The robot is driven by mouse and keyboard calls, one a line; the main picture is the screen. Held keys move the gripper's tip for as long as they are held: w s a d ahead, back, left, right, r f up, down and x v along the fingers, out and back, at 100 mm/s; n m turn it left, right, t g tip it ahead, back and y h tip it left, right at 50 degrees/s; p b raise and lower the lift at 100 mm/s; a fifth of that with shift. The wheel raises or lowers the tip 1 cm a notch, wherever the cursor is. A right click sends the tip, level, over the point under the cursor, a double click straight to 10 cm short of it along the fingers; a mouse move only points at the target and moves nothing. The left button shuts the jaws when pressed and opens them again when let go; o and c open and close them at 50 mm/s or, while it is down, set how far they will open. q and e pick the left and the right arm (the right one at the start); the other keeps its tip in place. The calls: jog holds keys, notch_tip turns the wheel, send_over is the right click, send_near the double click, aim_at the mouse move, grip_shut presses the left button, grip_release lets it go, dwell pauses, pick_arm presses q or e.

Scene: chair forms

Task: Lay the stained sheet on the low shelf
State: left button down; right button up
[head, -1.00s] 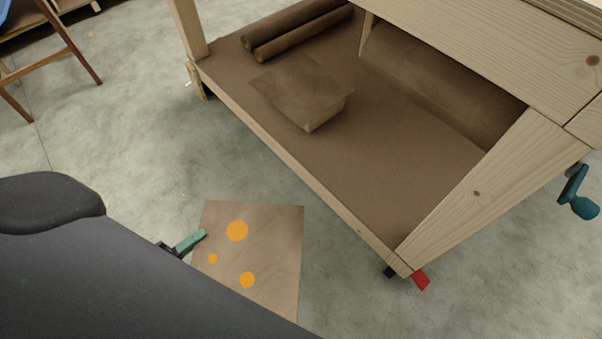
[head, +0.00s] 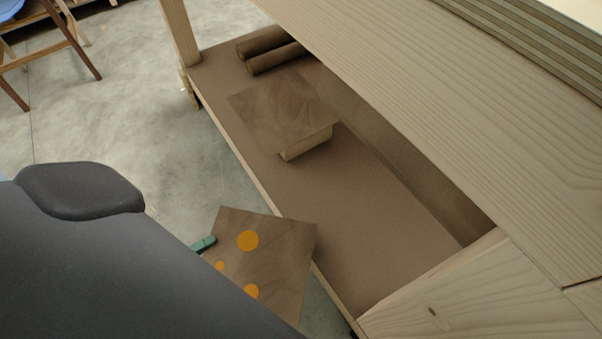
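The stained sheet (head: 275,250) is a brown square with orange round spots. It is held in the air at the shelf's front edge, its right corner overlapping that edge in the head view. My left gripper (head: 204,244) is at the sheet's left edge; one green finger shows there, and the sheet's edge meets it. My dark arm hides the sheet's lower left part and most of the gripper. The low shelf (head: 385,235) is a brown board under the wooden bench. My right gripper is out of view.
On the shelf lie a brown sheet on a block (head: 285,115) and two dark brown rolls (head: 265,50) at the far end. The shelf's near part is bare. The bench top (head: 450,120) overhangs the shelf's right side. A wooden chair (head: 60,45) stands at the far left.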

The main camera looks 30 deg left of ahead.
aim_at(262, 215)
pick_arm(q)
jog(key=w+d+f+b, duration=0.1)
jog(key=w+b, duration=0.1)
jog(key=w, duration=0.3)
jog(key=w+d+f+b, duration=0.2)
jog(key=w, duration=0.3)
jog(key=w+d+f+b, duration=0.1)
jog(key=w+b, duration=0.1)
jog(key=w, duration=0.3)
jog(key=shift+d+f, duration=0.3)
jog(key=shift+d, duration=0.1)
